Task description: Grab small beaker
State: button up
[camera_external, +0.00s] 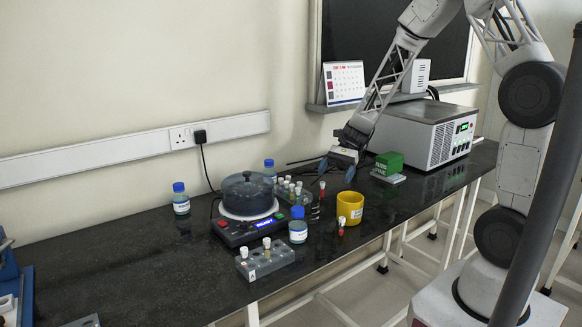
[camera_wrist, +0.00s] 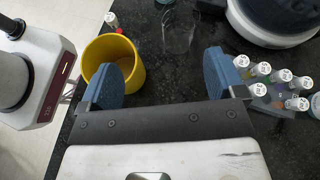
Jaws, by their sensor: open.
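A small clear glass beaker (camera_wrist: 178,36) stands on the dark bench in the wrist view, ahead of my gripper and between the lines of its two blue fingers. Its glass is faint, and I cannot make it out clearly in the external view. My gripper (camera_wrist: 165,80) is open, with nothing between its fingers. In the external view my gripper (camera_external: 336,170) hangs above the bench, above and behind the yellow container (camera_external: 350,208). That yellow container also shows in the wrist view (camera_wrist: 138,72), close by the left finger.
A rack of capped vials (camera_wrist: 270,85) lies near the right finger. A hotplate with a dark round pot (camera_external: 247,193), blue-capped bottles (camera_external: 298,226) and a grey vial rack (camera_external: 265,259) stand left. A green box (camera_external: 389,163) and large white machine (camera_external: 425,132) stand right.

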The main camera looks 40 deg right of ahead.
aim_at(315, 199)
jog(key=shift+m+y, duration=0.8)
jog(key=shift+m, duration=0.1)
jog(key=shift+w+a+f, duration=0.2)
jog(key=shift+w+f, duration=0.4)
jog(key=shift+f, duration=0.25)
jog(key=shift+w+a+f, duration=0.2)
jog(key=shift+w+f, duration=0.4)
jog(key=shift+f, duration=0.2)
jog(key=shift+x, duration=3.2)
jog(key=shift+x, duration=2.8)
jog(key=shift+f, duration=0.1)
jog(key=shift+c, duration=0.2)
jog(key=c, duration=1)
